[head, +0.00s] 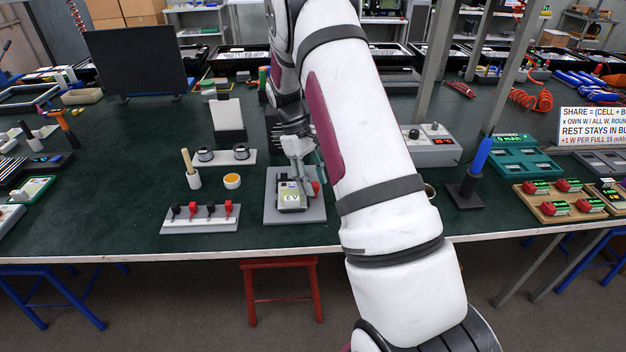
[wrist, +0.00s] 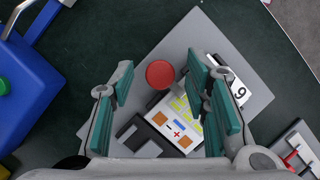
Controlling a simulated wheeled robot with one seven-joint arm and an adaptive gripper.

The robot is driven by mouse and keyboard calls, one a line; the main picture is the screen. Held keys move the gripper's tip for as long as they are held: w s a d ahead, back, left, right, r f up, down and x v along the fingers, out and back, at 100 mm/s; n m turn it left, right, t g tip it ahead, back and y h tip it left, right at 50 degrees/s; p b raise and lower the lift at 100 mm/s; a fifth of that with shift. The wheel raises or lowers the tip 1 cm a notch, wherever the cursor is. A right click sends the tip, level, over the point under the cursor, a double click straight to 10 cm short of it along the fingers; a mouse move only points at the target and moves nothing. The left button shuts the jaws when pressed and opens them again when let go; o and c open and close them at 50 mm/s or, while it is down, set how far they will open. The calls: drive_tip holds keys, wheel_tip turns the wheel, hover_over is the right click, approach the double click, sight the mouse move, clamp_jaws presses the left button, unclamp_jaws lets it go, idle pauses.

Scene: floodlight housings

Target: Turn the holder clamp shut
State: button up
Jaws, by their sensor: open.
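The holder is a grey plate (head: 275,213) on the bench, also large in the wrist view (wrist: 215,40). A round red knob (wrist: 160,74), probably the clamp's, stands beside the unit; a bit of red (head: 316,187) shows in the head view. My gripper (head: 300,165) is above the holder. In the wrist view its teal fingers (wrist: 157,80) are apart, with the knob framed between them and nothing held.
A strip with black and red plugs (head: 200,227) lies in front at left.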

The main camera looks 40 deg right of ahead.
drive_tip(key=v, duration=1.2)
drive_tip(key=shift+s, duration=0.1)
